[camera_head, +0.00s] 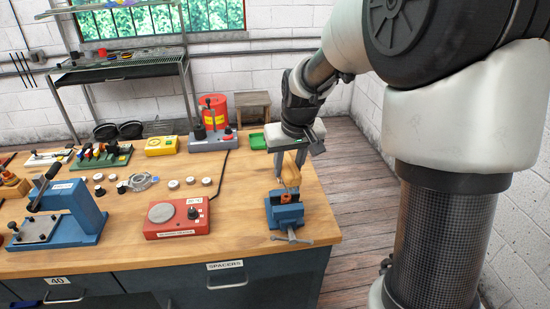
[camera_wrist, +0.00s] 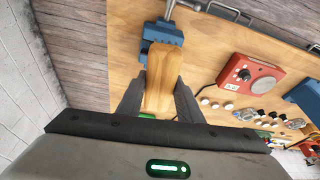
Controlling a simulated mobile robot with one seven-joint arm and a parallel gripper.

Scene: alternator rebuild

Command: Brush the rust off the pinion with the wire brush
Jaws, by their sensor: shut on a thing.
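My gripper (camera_head: 288,166) is shut on the wire brush, whose light wooden body (camera_head: 291,178) shows between the fingers. In the wrist view the brush (camera_wrist: 164,66) points away from my gripper (camera_wrist: 160,88) toward the blue vise (camera_wrist: 155,32). In the head view the vise (camera_head: 286,216) stands at the table's front right corner, just below the brush. A small rusty-orange part, seemingly the pinion (camera_head: 285,198), sits in the vise jaws. The bristles are hidden, and I cannot tell whether they touch the pinion.
A red hot-plate-like device (camera_head: 177,217) stands left of the vise. A blue press (camera_head: 62,214) is farther left. Small round parts (camera_head: 173,184), a grey device (camera_head: 212,139) and a green tray (camera_head: 258,141) lie behind. The table's right edge is close to the vise.

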